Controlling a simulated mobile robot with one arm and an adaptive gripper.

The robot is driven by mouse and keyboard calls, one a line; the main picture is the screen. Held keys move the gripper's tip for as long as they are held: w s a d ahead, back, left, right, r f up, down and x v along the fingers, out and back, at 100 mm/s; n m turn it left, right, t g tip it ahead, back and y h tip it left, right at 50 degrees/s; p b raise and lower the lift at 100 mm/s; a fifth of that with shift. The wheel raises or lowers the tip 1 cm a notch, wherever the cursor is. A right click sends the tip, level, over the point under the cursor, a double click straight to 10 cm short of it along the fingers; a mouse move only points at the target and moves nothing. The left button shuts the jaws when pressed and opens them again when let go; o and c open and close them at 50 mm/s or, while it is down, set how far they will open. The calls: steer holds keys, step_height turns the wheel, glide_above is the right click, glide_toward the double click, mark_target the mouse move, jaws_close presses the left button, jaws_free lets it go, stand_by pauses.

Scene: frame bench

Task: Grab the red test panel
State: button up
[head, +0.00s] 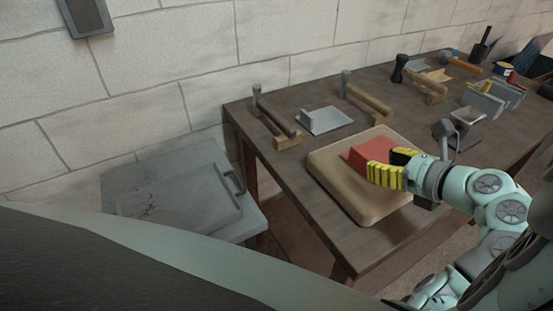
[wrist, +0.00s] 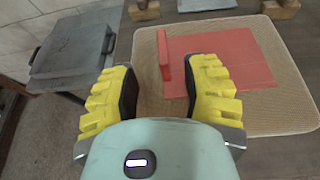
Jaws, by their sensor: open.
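The red test panel (wrist: 237,58) lies flat on a beige padded mat (wrist: 148,48) on the bench. A red upright strip (wrist: 164,58) stands along its left edge in the wrist view. The panel also shows in the head view (head: 366,153), partly hidden behind my gripper. My gripper (wrist: 158,85) has yellow ribbed fingers with dark inner pads. The fingers are spread wide. In the wrist view the upright strip appears between them and the right finger overlaps the panel. The gripper looks empty, and I cannot tell its exact height above the panel.
The wooden bench (head: 300,185) carries a grey plate (head: 322,120), wooden-based clamps (head: 278,125) and several tools toward the far right. A grey metal box (head: 170,190) with a handle stands left of the bench. A brick wall runs behind.

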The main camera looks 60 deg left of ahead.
mark_target(351, 152)
steer(key=shift+p+x, duration=0.45)
steer(key=shift+x, duration=3.9)
steer(key=shift+w, duration=0.15)
jaws_close()
